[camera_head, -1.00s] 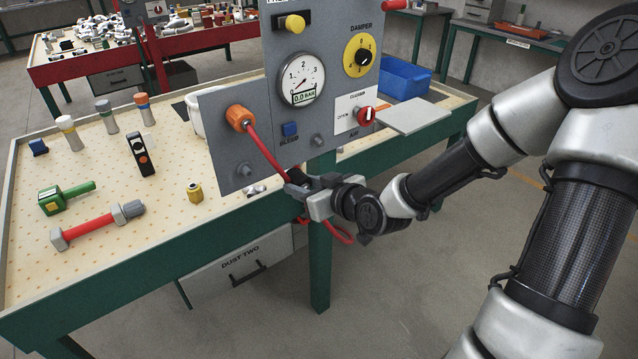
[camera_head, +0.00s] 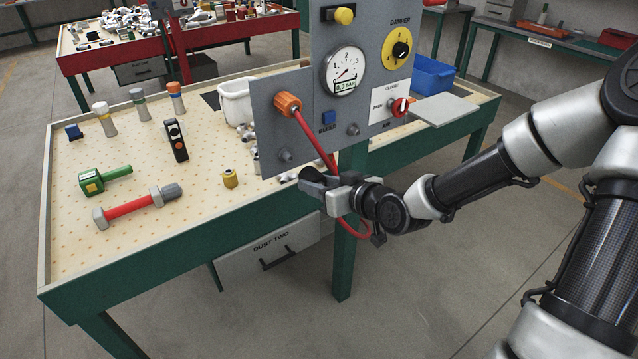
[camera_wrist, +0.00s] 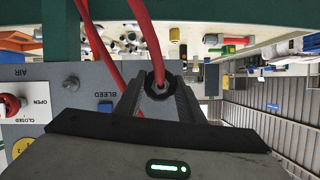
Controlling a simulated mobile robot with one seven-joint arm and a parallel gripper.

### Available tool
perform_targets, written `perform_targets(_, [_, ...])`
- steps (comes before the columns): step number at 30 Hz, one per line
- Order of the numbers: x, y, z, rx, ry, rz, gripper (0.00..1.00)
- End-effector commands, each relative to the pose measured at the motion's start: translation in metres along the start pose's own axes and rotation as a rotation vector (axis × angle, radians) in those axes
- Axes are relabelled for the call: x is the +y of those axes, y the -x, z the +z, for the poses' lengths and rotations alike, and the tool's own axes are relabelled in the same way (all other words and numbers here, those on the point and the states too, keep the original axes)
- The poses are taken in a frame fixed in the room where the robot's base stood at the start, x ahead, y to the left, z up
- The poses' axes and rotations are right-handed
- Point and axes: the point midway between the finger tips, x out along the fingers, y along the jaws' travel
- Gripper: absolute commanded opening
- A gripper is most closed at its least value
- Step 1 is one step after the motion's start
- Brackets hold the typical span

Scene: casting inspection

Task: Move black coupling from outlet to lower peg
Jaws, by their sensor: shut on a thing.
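My gripper (camera_head: 310,181) is just below the lower edge of the grey panel (camera_head: 268,125), near its lower left corner. In the wrist view its fingers are shut on the black coupling (camera_wrist: 157,93), a dark ring with a red hose (camera_wrist: 147,35) running from it. In the head view the fingers mostly hide the coupling. The lower peg (camera_head: 285,155), a grey stub, is bare on the panel's lower left, above and left of my gripper. I cannot tell which fitting is the outlet.
The red hose also runs from an orange fitting (camera_head: 288,105) down past my gripper and loops below. A red valve handle (camera_head: 400,106) and grey shelf (camera_head: 444,109) are at right. The pegboard table (camera_head: 75,235) holds tools and a yellow part (camera_head: 230,178).

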Motion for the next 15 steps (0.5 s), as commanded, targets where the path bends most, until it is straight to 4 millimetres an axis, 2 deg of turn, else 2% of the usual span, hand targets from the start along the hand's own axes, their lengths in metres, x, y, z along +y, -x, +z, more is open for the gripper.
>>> perform_targets(5, [0.000, -0.004, -0.001, 0.001, 0.002, -0.001, 0.08])
perform_targets(15, [0.000, -0.033, -0.012, 0.001, 0.003, -0.001, 0.08])
